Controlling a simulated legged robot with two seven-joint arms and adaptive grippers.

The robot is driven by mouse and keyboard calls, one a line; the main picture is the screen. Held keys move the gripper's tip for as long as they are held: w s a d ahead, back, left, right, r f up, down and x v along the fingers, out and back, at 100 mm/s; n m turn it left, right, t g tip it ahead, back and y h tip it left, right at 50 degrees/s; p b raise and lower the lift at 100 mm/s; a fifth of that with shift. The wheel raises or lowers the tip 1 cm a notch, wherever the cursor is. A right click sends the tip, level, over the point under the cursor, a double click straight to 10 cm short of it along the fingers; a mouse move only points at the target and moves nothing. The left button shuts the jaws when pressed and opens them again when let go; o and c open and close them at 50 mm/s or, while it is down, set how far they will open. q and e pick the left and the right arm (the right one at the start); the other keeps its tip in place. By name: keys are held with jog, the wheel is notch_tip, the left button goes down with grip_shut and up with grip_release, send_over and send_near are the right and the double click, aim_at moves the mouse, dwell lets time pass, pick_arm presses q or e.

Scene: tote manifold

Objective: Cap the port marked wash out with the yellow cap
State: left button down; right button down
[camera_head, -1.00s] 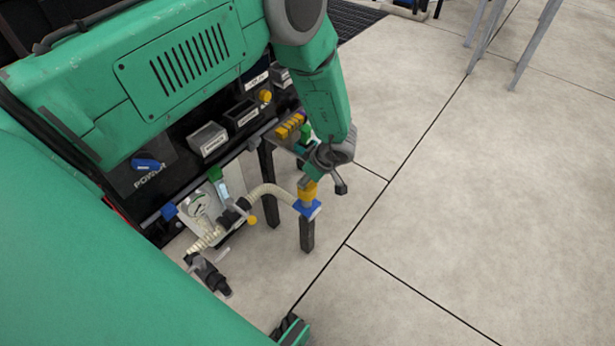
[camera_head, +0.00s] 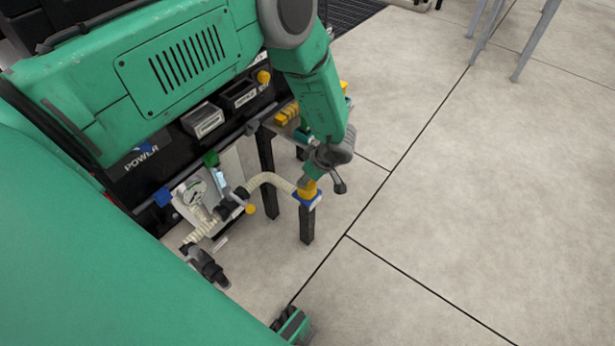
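My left arm comes in from the upper left, and its gripper (camera_head: 323,180) points down at the end of the pale ribbed hose. A yellow block-like piece (camera_head: 309,189) sits directly under the gripper, above a blue collar (camera_head: 308,201) on a dark post. One dark finger sticks out to the right, clear of the yellow piece. The other finger is mostly hidden, so I cannot tell whether the gripper holds it. I cannot make out a wash out marking, nor tell which yellow piece is the cap.
The pale hose (camera_head: 265,181) runs to a panel with a round gauge (camera_head: 195,193) and a green-topped piece (camera_head: 211,158). Yellow blocks (camera_head: 287,114) sit behind the forearm. Two labelled bins (camera_head: 203,119) stand on the dark rack.

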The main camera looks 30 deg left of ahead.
pick_arm(q)
jog(key=c, duration=1.2)
grip_release()
jog(key=shift+o, duration=0.2)
jog(key=v, duration=1.2)
